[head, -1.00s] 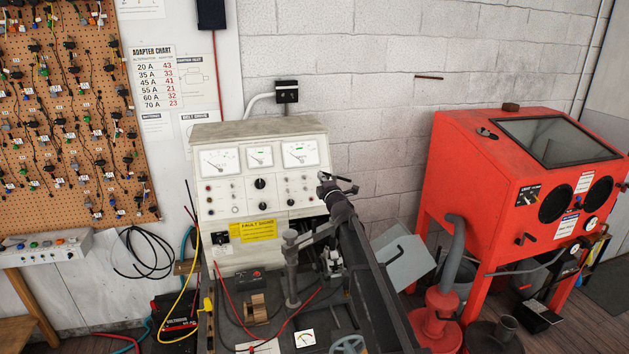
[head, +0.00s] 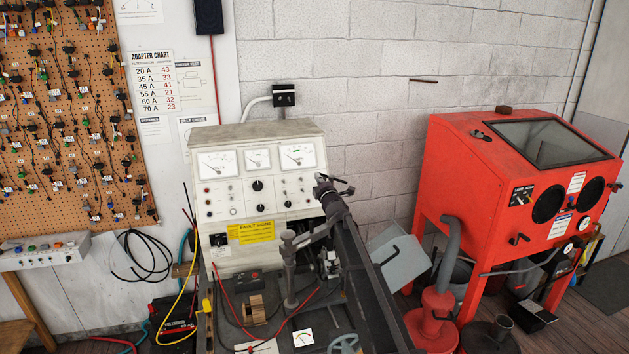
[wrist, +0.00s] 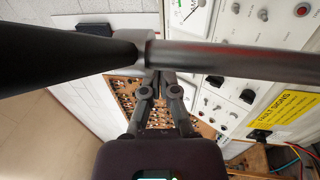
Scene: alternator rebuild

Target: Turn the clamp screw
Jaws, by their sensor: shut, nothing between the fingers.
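My gripper (head: 321,179) is at the upper end of my dark arm, in front of the right side of the white test bench panel (head: 259,208) in the head view. In the wrist view my gripper's fingers (wrist: 160,78) are together and empty, with their tips close to a dark bar (wrist: 230,59) that crosses the picture. The bar meets a thicker black cylinder at the left; I cannot tell whether they touch the fingers. A grey clamp post (head: 290,270) with a side arm stands on the bench. I cannot pick out the clamp screw with certainty; my arm hides part of this area.
The red blast cabinet (head: 470,150) stands at the right. A grey tilted box (head: 397,258) is just right of my arm. Red leads, a copper-coloured coil (head: 255,308) and a small meter (head: 303,338) lie on the bench. A pegboard (head: 65,180) hangs at the left.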

